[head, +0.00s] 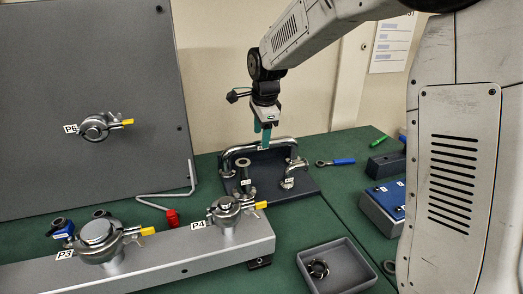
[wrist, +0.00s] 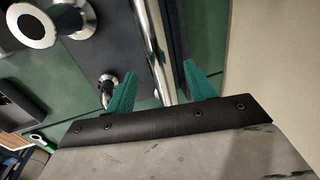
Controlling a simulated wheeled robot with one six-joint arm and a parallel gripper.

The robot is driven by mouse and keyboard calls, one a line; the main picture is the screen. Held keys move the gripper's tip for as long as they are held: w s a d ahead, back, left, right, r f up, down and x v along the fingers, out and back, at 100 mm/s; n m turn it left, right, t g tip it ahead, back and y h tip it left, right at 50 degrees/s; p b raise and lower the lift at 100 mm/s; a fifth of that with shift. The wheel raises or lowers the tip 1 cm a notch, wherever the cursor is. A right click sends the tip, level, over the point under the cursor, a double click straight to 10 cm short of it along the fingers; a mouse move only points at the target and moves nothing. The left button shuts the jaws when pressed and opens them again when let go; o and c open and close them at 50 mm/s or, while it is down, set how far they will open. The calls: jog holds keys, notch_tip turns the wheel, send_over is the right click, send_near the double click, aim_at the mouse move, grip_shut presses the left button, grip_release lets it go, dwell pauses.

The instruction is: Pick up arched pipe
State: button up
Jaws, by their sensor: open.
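The arched pipe (head: 240,149) is a shiny silver tube with a long level top span, standing at the back of a dark blue board (head: 312,187). My gripper (head: 265,142) points down over this span, with its green fingers at pipe height. In the wrist view, the pipe (wrist: 153,42) runs between the two open fingers of my gripper (wrist: 158,68), one on each side. I see a gap on both sides, wider at the left finger. The pipe's lower ends are partly hidden in the head view.
Shorter flanged pipe pieces (head: 289,172) stand on the board in front of the span. A grey rail with clamps P3 and P4 (head: 226,210) lies nearer. A grey bin (head: 338,245) holds a dark ring. The wall is close behind.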

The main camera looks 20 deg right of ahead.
aim_at(260, 141)
jog(key=f, duration=0.2)
jog(key=w+f, duration=0.1)
jog(key=f, duration=0.2)
jog(key=shift+a+f, duration=0.1)
jog(key=shift+f, duration=0.05)
jog(key=c, duration=1.1)
jog(key=shift+c, duration=0.2)
notch_tip(260, 141, up, 10)
jog(key=shift+r, duration=0.1)
